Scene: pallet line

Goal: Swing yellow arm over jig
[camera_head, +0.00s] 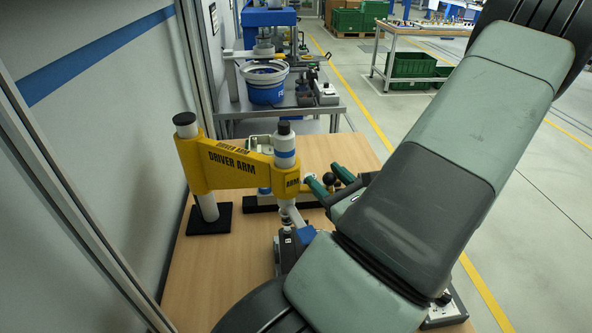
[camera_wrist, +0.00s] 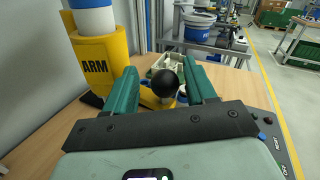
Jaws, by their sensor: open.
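The yellow driver arm (camera_head: 230,166) runs from a black-capped post at the left to a joint with a white and blue column (camera_head: 285,150). Part of it, marked ARM, also fills the upper left of the wrist view (camera_wrist: 98,62). A black ball knob (camera_wrist: 166,83) shows between the green fingers of my gripper (camera_wrist: 160,70), with yellow below it. My gripper is open around the knob in that view; I cannot tell whether a finger touches it. The knob also shows beside the fingers in the head view (camera_head: 344,172). A dark fixture, possibly the jig (camera_head: 286,252), is partly hidden by my arm.
The wooden table (camera_head: 205,280) is bare at its front left. A wall and metal frame stand close along the left. A bench with a blue and white bucket (camera_head: 265,85) stands behind. A beige tray (camera_wrist: 178,68) lies past the knob. A control box with buttons (camera_wrist: 266,135) is at the right.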

